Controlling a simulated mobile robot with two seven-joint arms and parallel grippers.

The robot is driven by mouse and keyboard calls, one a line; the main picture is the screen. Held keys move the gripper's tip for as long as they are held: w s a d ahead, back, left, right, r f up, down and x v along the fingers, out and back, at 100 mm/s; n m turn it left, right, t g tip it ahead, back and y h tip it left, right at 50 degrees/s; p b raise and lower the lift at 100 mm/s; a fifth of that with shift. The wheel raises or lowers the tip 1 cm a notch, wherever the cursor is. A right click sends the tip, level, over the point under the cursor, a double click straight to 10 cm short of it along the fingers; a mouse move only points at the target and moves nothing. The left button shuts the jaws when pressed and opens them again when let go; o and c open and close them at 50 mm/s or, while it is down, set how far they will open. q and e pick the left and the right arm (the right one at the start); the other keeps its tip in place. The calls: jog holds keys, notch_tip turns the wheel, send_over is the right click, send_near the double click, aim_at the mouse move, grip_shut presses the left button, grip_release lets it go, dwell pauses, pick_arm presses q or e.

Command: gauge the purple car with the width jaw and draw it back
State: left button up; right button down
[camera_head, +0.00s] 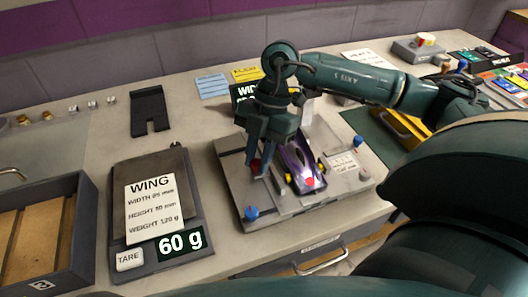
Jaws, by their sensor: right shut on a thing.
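The purple car (301,165) lies on the grey gauge plate (238,197), its nose toward the front edge, with yellow wheels and a red and white front. My right gripper (258,172) points down just left of the car. I cannot tell whether the jaw touches the car. My left gripper is out of view.
A scale (185,190) reading 60 g, with a WING card (152,207) on it, stands left of the plate. A dark tray (75,235) is at far left. Blue knobs (251,212) stand on the plate. A dark slotted block (149,111) lies behind. My right arm covers the right side.

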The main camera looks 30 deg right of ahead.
jog(key=shift+w+a, duration=0.2)
jog(key=shift+a, duration=0.8)
jog(key=c, duration=1.5)
grip_release()
jog(key=shift+a, duration=0.1)
jog(key=shift+c, duration=0.2)
jog(key=v, duration=1.3)
